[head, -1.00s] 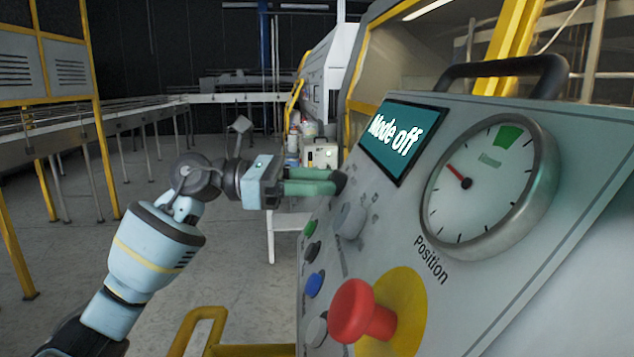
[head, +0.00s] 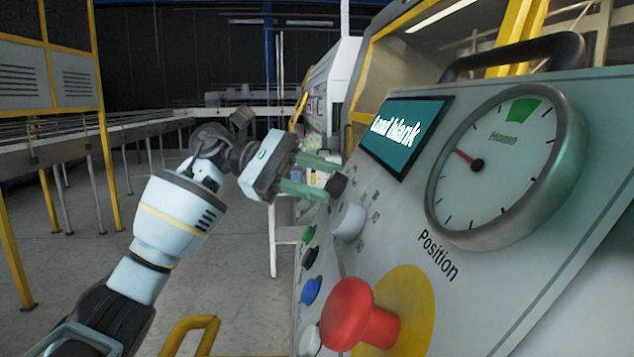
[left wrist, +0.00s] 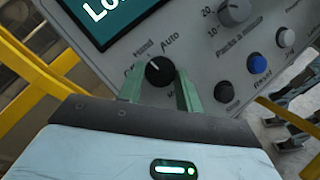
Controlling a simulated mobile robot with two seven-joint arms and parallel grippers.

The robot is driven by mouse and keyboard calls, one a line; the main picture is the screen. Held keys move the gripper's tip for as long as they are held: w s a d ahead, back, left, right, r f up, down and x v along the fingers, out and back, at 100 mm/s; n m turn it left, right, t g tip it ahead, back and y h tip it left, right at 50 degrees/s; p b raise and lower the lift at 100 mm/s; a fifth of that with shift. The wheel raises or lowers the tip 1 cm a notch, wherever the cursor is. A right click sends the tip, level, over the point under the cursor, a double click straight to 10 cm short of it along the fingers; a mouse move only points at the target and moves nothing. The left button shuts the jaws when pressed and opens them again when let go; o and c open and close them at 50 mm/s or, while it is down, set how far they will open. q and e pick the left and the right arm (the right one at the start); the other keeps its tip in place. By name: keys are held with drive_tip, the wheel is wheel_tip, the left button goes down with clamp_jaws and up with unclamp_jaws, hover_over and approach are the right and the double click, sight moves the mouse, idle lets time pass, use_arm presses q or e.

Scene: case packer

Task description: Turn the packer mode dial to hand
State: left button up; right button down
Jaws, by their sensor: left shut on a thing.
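The black mode dial (head: 337,185) sits on the sloped grey control panel, below the screen. In the left wrist view the dial (left wrist: 159,71) has the labels Hand and Auto above it and a partly hidden label at its left. My left gripper (head: 323,177) is shut on the dial, with one green finger on each side. The left wrist view also shows these fingers (left wrist: 160,88) around it. A small pale mark shows on the knob, towards the Hand side. The screen (head: 405,137) reads "Load blank". My right gripper is not in view.
A grey knob (head: 348,220) is close beside the dial. Green (head: 309,234), black and blue (head: 311,290) buttons line the panel's left edge. A red mushroom button (head: 358,315) stands out in front. A round Position gauge (head: 506,167) is at right. Open floor lies left of the panel.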

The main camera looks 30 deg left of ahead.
use_arm(q)
drive_tip(key=shift+m+g, duration=0.3)
drive_tip(key=shift+m, duration=0.4)
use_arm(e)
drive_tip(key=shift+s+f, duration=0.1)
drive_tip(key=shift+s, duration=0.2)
use_arm(q)
drive_tip(key=o, duration=1)
drive_tip(key=shift+a+r, duration=0.1)
drive_tip(key=shift+a, duration=0.3)
drive_tip(key=b+v, duration=0.1)
drive_tip(key=v, duration=0.6)
drive_tip(key=shift+r, duration=0.15)
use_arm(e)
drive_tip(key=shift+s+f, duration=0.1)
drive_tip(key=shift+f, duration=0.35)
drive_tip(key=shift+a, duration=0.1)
